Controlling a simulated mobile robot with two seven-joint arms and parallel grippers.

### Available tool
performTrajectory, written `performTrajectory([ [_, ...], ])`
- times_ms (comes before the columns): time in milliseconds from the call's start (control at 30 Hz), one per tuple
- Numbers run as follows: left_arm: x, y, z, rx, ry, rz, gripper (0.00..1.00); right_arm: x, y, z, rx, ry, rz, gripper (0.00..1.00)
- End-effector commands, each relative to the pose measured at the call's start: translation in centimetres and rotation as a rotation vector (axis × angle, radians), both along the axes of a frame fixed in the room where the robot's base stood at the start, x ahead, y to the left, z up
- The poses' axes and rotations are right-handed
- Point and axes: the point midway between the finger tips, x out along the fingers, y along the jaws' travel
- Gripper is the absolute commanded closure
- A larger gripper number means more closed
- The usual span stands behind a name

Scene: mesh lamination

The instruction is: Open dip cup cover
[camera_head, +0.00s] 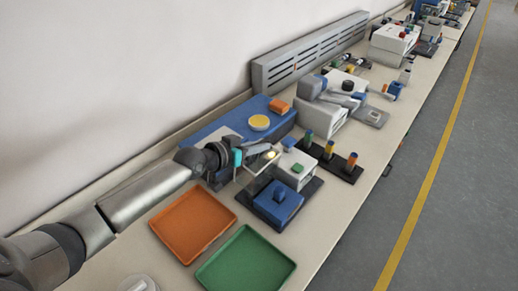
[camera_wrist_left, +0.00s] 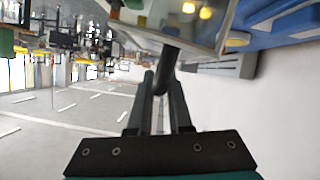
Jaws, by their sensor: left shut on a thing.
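My left gripper (camera_head: 262,152) reaches in from the left, above the workbench, near a white box with a green top piece. In the left wrist view its two dark fingers (camera_wrist_left: 160,88) are shut on a dark round bar (camera_wrist_left: 170,45). The bar joins a clear, pale-edged panel (camera_wrist_left: 195,25) that looks like the dip cup cover. In the head view the clear panel (camera_head: 256,172) shows faintly just below the gripper, tilted, partly hidden by it. The cup itself cannot be made out. My right gripper is out of view.
An orange tray (camera_head: 193,226) and a green tray (camera_head: 246,264) lie in front. A blue block device (camera_head: 278,203) and the white box (camera_head: 298,168) stand close to the gripper. A rack with coloured cylinders (camera_head: 330,160) is to the right. The floor aisle is clear.

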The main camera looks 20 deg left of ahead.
Motion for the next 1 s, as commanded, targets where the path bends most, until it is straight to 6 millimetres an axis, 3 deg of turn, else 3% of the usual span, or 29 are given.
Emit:
performTrajectory([
  [567,0.06,0.36,-0.19,0.003,0.003,0.001,1.0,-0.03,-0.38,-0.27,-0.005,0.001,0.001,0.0],
  [600,0.06,0.36,-0.19,0.003,0.003,0.001,0.8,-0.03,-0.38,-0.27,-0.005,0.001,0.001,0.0],
  [800,0.05,0.32,-0.16,0.003,0.003,0.002,0.58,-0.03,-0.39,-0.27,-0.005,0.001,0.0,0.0],
  [867,0.05,0.31,-0.15,0.003,0.002,0.001,0.53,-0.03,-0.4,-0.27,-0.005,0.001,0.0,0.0],
  [1000,0.05,0.27,-0.14,0.002,0.002,0.001,0.53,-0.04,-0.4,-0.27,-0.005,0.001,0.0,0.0],
])
